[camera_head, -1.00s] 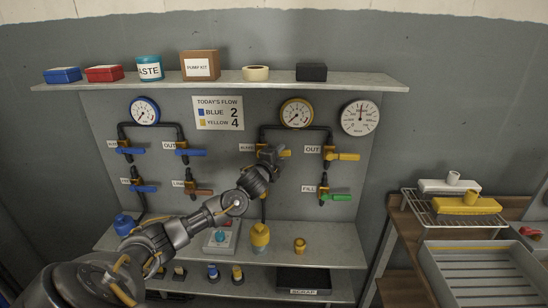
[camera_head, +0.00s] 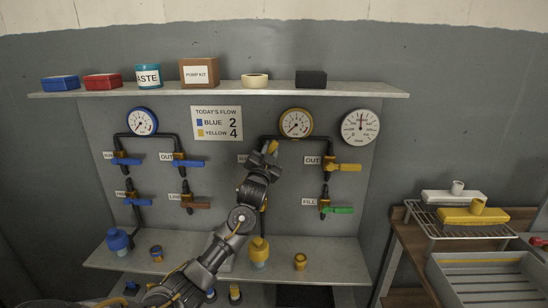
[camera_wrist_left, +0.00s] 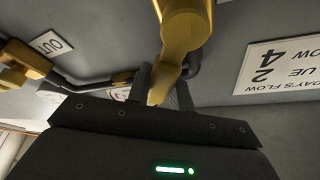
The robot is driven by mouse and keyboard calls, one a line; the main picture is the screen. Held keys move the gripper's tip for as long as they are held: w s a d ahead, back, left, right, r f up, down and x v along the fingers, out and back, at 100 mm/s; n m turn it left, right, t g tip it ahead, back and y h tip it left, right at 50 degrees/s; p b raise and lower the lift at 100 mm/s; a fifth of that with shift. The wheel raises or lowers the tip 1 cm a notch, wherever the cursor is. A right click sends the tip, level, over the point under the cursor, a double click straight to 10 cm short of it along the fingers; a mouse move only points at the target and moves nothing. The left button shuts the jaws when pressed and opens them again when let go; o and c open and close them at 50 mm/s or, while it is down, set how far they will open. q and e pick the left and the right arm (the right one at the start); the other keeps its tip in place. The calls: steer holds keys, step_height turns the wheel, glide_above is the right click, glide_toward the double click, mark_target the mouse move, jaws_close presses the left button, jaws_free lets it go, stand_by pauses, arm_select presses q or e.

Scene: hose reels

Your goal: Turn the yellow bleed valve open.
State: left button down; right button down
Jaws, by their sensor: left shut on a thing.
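The yellow bleed valve sits on the dark pipe left of the yellow gauge's outlet. Its yellow handle (camera_head: 273,146) shows at my left gripper (camera_head: 265,158) and points upward and slightly right. The valve's label (camera_head: 242,158) is mostly covered by the gripper. In the left wrist view the yellow handle (camera_wrist_left: 166,78) lies between the two dark fingers (camera_wrist_left: 162,92), which are shut on it. The valve body behind the gripper is largely hidden in the head view. My right gripper is not in view.
The OUT valve with a yellow handle (camera_head: 344,167) and the FILL valve with a green handle (camera_head: 338,211) are to the right. Blue-handled valves (camera_head: 189,163) are to the left. A shelf (camera_head: 220,92) runs above the panel. The yellow gauge (camera_head: 295,123) is close by.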

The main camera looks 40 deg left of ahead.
arm_select(q)
steer(key=n, duration=0.1)
steer(key=n+y, duration=0.1)
steer(key=a+n+y, duration=0.1)
steer(key=n, duration=0.1)
steer(key=shift+s+r, duration=0.2)
steer(key=shift+s, duration=0.2)
steer(key=shift+s+a+r+n+g+y+b, duration=0.1)
steer(key=shift+s+a+n+g+y+b, duration=0.25)
steer(key=shift+n, duration=0.55)
steer(key=shift+s+a+r+n+g+y, duration=0.1)
steer(key=shift+a+n+g+y, duration=0.15)
steer(key=shift+n+y, duration=0.5)
steer(key=shift+s+a+n+g+y+b, duration=0.2)
steer(key=shift+a+n+y, duration=0.15)
steer(key=shift+n, duration=0.7)
steer(key=shift+a, duration=0.1)
steer(key=c, duration=1.2)
jaws_free()
steer(key=shift+c, duration=0.2)
steer(key=shift+r, duration=0.1)
steer(key=b+v, duration=0.2)
steer(key=v, duration=0.8)
steer(key=shift+s+f+b, duration=0.2)
steer(key=shift+s+b, duration=0.1)
steer(key=shift+s, duration=0.05)
